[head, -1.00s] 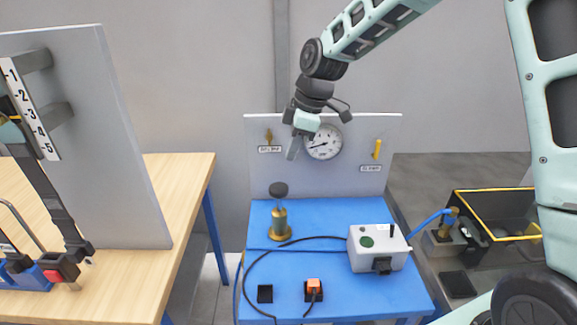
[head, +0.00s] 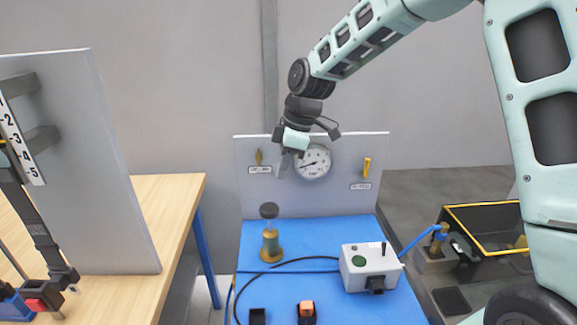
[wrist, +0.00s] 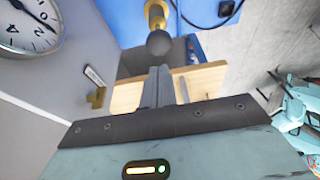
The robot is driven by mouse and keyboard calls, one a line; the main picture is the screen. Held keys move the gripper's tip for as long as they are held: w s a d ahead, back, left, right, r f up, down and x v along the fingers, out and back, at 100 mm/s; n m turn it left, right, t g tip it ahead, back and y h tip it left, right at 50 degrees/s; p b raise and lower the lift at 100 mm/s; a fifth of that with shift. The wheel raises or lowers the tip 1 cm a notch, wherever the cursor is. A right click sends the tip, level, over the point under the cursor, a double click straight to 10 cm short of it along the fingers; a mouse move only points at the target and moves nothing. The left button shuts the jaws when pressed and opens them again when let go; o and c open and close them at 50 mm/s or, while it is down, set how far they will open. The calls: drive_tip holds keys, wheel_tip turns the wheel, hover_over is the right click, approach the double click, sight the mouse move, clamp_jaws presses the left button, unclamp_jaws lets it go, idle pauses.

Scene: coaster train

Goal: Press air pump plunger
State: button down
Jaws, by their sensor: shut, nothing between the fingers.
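The air pump (head: 270,245) stands upright on the blue table, with a brass body and a dark round knob (head: 269,210) on top of its plunger. The knob stands clear above the body. In the wrist view the dark knob (wrist: 159,43) shows just beyond the fingertips, with the brass pump (wrist: 156,12) behind it. My gripper (head: 283,165) is above the pump and slightly to its right in the head view, in front of the gauge panel. Its fingers (wrist: 158,72) are shut and empty, and apart from the knob.
A grey panel (head: 345,200) with a dial gauge (head: 313,162) and two yellow valve handles stands at the table's back. A white control box (head: 362,272) with a dark lever sits to the right. A cable loops across the blue table (head: 300,228). A wooden bench (head: 180,215) is at left.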

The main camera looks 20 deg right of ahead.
sight(269, 206)
drive_tip(key=shift+r, duration=0.1)
wheel_tip(269, 206, up, 5)
drive_tip(key=shift+w+d+r+p, duration=0.1)
drive_tip(key=shift+p, duration=0.75)
drive_tip(key=p+x, duration=0.1)
drive_tip(key=x, duration=0.3)
drive_tip(key=p+x, duration=0.1)
drive_tip(key=x, duration=0.4)
drive_tip(key=d+p+x, duration=0.1)
drive_tip(key=p+x, duration=0.1)
drive_tip(key=x, duration=0.2)
drive_tip(key=shift+s+a+f, duration=0.1)
drive_tip(key=shift+s+f, duration=0.15)
drive_tip(key=shift+f, duration=0.4)
